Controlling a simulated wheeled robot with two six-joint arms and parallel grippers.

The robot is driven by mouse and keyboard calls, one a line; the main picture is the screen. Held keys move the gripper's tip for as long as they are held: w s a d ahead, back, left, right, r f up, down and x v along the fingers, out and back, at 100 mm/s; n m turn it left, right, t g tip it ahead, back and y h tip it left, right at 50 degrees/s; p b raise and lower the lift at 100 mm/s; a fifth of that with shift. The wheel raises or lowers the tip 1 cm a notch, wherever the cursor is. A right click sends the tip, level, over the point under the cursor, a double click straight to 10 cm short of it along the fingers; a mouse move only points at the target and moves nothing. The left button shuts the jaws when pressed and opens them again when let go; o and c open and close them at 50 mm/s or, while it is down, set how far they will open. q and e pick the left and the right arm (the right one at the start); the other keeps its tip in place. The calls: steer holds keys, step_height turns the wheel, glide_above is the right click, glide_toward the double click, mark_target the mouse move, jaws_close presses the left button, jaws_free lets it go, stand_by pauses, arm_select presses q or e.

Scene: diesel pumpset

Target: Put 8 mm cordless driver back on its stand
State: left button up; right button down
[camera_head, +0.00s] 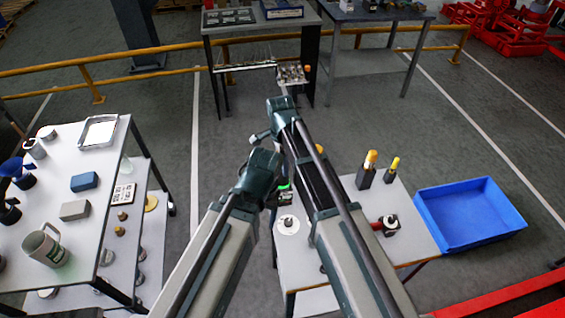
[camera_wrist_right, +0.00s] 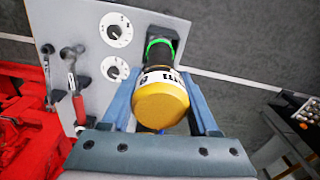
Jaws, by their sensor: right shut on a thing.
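The 8 mm cordless driver (camera_wrist_right: 162,95) has a yellow end, a white label band and a dark body with a green ring. My right gripper (camera_wrist_right: 163,88) is shut on it, one blue-grey finger on each side, the yellow end towards the wrist camera. Its dark far end is at a black block (camera_wrist_right: 178,34), which looks like a stand, on the light tabletop. I cannot tell whether the driver is in the block or only above it. In the head view the green ring (camera_head: 284,187) shows between my arms; the right arm hides most of it. My left gripper is not visible.
The light table (camera_head: 405,246) carries a white disc (camera_head: 288,224), two black stands with orange- and yellow-topped tools (camera_head: 363,178), and a red-handled tool (camera_head: 387,225). A blue bin (camera_head: 470,212) is at its right. A cluttered table (camera_head: 90,200) stands left.

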steer(key=shift+f, duration=0.2)
steer(key=shift+c, duration=0.3)
jaws_free()
steer(key=shift+r, duration=0.1)
steer(key=r+p, duration=1.3)
steer(key=shift+a+r+p, duration=0.2)
steer(key=shift+r+p, duration=0.15)
steer(key=shift+r, duration=0.05)
steer(key=shift+f, duration=0.1)
steer(key=shift+s, duration=0.1)
